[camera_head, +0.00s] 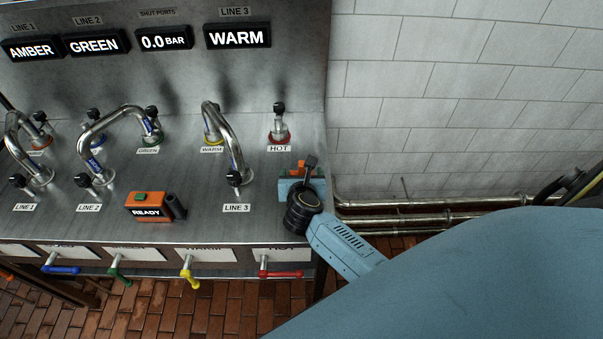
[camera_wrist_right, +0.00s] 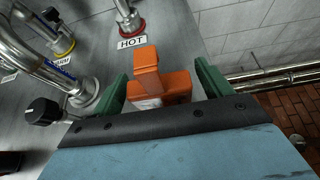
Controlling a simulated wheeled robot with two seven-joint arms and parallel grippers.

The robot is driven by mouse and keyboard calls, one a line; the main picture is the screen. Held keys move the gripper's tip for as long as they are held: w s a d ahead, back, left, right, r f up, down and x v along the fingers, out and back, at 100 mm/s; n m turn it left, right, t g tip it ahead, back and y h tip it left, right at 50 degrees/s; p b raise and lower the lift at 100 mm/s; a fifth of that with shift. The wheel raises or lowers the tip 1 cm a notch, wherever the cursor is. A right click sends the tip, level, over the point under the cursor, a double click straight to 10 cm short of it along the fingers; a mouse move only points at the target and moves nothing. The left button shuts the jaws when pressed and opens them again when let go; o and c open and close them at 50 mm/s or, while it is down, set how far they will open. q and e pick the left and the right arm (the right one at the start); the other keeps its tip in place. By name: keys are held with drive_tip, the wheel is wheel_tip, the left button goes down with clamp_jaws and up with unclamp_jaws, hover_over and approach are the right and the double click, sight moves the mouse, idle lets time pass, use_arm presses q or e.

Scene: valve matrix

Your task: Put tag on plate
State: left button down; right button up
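An orange block with a raised tab (camera_wrist_right: 150,83), which may be the tag, sits on the steel counter below the HOT label in the right wrist view. A bit of orange (camera_head: 298,167) shows behind my right gripper (camera_head: 300,187) in the head view. In the wrist view, my right gripper (camera_wrist_right: 160,88) has its green fingers apart, one on each side of the orange block, with a narrow gap at the right finger. Which plate is meant is unclear; pale plates (camera_head: 290,254) line the counter's front edge. My left gripper is not in view.
An orange READY box (camera_head: 148,206) stands on the counter (camera_head: 180,230). Curved steel pipes (camera_head: 231,145) with black knobs rise left of my gripper. The red-based HOT port (camera_head: 279,130) is behind it. Coloured valve handles (camera_head: 281,274) hang along the front. A tiled wall is at right.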

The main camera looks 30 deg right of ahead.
drive_tip(key=shift+r, duration=0.2)
drive_tip(key=shift+s+a+r, duration=0.1)
drive_tip(key=shift+s+a, duration=0.05)
drive_tip(key=shift+s, duration=0.05)
drive_tip(key=v, duration=1.1)
drive_tip(key=shift+s+r+p, duration=0.15)
drive_tip(key=shift+p, duration=0.2)
drive_tip(key=shift+a, duration=0.1)
